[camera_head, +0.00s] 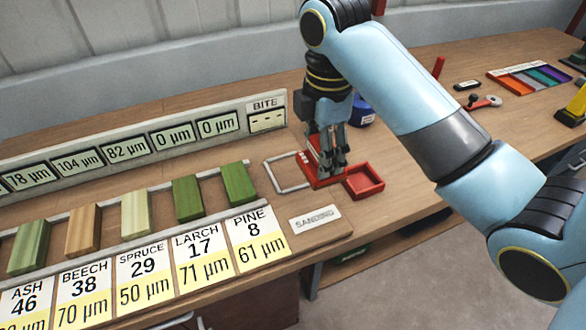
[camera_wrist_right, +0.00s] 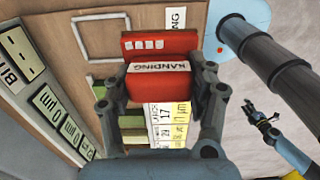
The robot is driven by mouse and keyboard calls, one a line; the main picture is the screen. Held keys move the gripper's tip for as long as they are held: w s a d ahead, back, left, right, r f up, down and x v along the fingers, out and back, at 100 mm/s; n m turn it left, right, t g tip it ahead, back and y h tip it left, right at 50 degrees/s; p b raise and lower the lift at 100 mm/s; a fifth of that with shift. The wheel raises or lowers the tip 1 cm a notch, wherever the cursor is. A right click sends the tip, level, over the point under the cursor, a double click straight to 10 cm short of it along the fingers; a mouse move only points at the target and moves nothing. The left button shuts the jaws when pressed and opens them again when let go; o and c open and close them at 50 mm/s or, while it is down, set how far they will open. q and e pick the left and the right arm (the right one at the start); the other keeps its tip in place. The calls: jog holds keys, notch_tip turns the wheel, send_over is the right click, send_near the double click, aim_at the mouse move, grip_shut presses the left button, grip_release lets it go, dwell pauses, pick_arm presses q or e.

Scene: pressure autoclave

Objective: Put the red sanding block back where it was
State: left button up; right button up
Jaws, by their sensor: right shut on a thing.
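My right gripper (camera_head: 329,160) points down at the bench, right of the white display rail. In the right wrist view its fingers (camera_wrist_right: 160,95) are shut on the red sanding block (camera_wrist_right: 150,87), which carries a white SANDING label. A red base (camera_wrist_right: 162,44) with several white marks lies beyond the block; whether the block touches it I cannot tell. In the head view the base (camera_head: 304,158) is partly hidden behind the fingers. A white SANDING plate (camera_head: 314,219) lies in front. A dark gripper, apparently my left (camera_wrist_right: 262,112), is small in the wrist view.
An empty pale frame (camera_head: 286,174) lies left of the gripper. A shallow red tray (camera_head: 364,181) is close on its right. Several wood blocks, such as a green one (camera_head: 238,183), stand left along the rail. A blue round thing (camera_head: 362,112) stands behind.

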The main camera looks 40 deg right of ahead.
jog(key=shift+w+a+f, duration=0.15)
jog(key=shift+w+f, duration=0.1)
jog(key=shift+f, duration=0.05)
jog(key=w+f, duration=0.2)
jog(key=w, duration=0.1)
jog(key=w+d+f, duration=0.1)
jog(key=w+f, duration=0.1)
jog(key=w, duration=0.2)
jog(key=w+f, duration=0.2)
jog(key=w, duration=0.1)
jog(key=shift+w+d+f, duration=0.15)
jog(key=shift+w+f, duration=0.1)
jog(key=shift+w, duration=0.1)
jog(key=shift+w+f, duration=0.1)
jog(key=shift+f, duration=0.15)
notch_tip(320, 180, down, 3)
jog(key=shift+f, duration=0.2)
pick_arm(q)
jog(key=shift+w+a+r, duration=0.1)
jog(key=shift+a, duration=0.2)
pick_arm(e)
jog(key=shift+f, duration=0.15)
jog(key=o, duration=1.6)
jog(key=shift+f, duration=0.15)
jog(key=shift+o, duration=0.2)
